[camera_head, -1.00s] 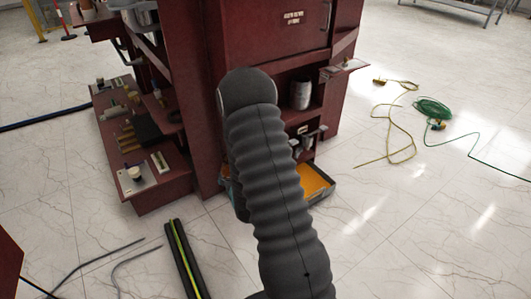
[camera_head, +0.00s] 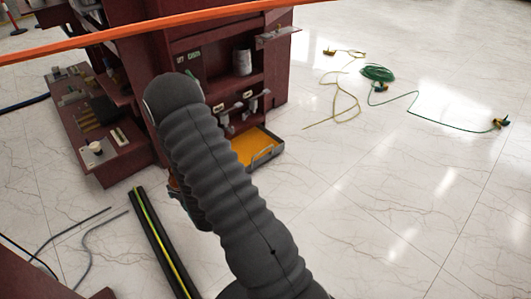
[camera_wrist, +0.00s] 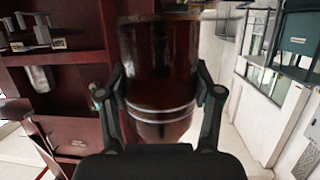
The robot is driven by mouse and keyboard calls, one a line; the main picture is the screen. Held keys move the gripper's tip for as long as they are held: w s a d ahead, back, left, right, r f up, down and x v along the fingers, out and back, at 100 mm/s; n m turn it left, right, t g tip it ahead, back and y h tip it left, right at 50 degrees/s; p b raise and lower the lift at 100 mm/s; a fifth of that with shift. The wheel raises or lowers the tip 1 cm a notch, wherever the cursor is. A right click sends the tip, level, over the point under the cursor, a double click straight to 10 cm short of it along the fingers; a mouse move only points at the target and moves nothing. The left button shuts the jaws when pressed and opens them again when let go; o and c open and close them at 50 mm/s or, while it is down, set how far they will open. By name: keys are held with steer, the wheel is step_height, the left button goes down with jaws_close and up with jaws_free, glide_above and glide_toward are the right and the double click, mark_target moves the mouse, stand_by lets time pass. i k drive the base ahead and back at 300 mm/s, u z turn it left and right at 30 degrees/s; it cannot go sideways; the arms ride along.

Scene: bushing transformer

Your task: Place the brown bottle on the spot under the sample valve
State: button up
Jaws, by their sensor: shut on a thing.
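In the wrist view my gripper (camera_wrist: 160,92) is shut on the brown bottle (camera_wrist: 160,62), with one finger on each side. The bottle is dark, glossy brown with light bands around it, and it fills the middle of that view. In the head view my arm hides most of the gripper and bottle. Small grey valve-like fittings (camera_head: 258,99) show in the lower opening of the dark red cabinet (camera_head: 215,28), above an orange-bottomed tray (camera_head: 268,155). I cannot tell which fitting is the sample valve, and the spot under it is not clearly visible.
An orange bar (camera_head: 150,28) crosses the top of the head view. A low red shelf with small parts (camera_head: 118,160) stands at left. A black strip with a yellow-green line (camera_head: 165,245) lies on the floor.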

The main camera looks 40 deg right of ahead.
mark_target(254, 142)
steer(key=k, duration=0.35)
steer(key=z, duration=2.2)
steer(key=i, duration=3.1)
steer(key=u, duration=3.45)
